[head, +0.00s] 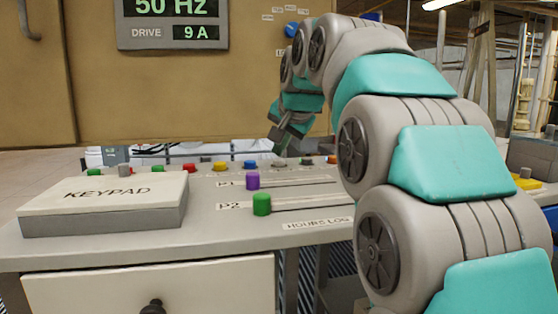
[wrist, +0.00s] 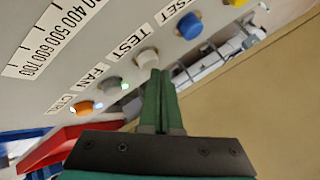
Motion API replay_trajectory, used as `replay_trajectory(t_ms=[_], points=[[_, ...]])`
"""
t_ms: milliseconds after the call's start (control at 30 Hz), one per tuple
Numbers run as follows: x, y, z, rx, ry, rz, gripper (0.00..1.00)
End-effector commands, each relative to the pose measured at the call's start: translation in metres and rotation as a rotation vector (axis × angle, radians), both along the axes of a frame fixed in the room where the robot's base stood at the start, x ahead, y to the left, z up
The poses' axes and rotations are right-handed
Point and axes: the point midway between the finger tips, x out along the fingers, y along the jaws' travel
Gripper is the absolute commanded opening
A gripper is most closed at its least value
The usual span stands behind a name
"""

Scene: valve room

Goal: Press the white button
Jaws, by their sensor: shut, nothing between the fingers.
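The white button (wrist: 147,56) sits beside the TEST label (wrist: 128,42) on the console, between a blue button (wrist: 189,25) and a grey button (wrist: 112,83). In the head view the white button (head: 279,163) is in the back row of the desk. My gripper (wrist: 158,72) is shut and empty, its green fingers pointing at the white button. The fingertips overlap the button's lower edge in the wrist view; I cannot tell whether they touch it. In the head view my gripper (head: 279,146) is just above the white button.
An orange button (wrist: 82,108) and a yellow button (wrist: 236,2) share the row. Purple (head: 252,181) and green (head: 262,204) slider knobs stand in front. A keypad box (head: 105,200) is at left. A display (head: 172,22) hangs on the cabinet behind.

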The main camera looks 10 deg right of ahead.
Motion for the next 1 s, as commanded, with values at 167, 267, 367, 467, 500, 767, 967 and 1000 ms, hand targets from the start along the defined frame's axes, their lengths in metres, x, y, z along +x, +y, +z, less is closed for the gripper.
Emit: replay_trajectory(t_ms=[167,267,367,467,500,767,967,1000], points=[[-0.0001,0.0,-0.0019,0.0,0.0,0.0,0.0],[-0.0001,0.0,-0.003,0.0,0.001,0.001,0.0],[-0.0002,0.0,-0.0042,0.0,0.001,0.0,0.0],[-0.0002,0.0,-0.0053,0.0,0.001,0.0,0.0],[-0.0002,0.0,-0.0058,0.0,0.001,0.0,0.0],[-0.0003,0.0001,-0.009,0.0,0.002,0.001,0.0],[-0.0001,0.0001,-0.0097,0.0,0.002,0.001,0.0],[-0.0001,0.0001,-0.0096,0.0,0.002,0.001,0.0]])
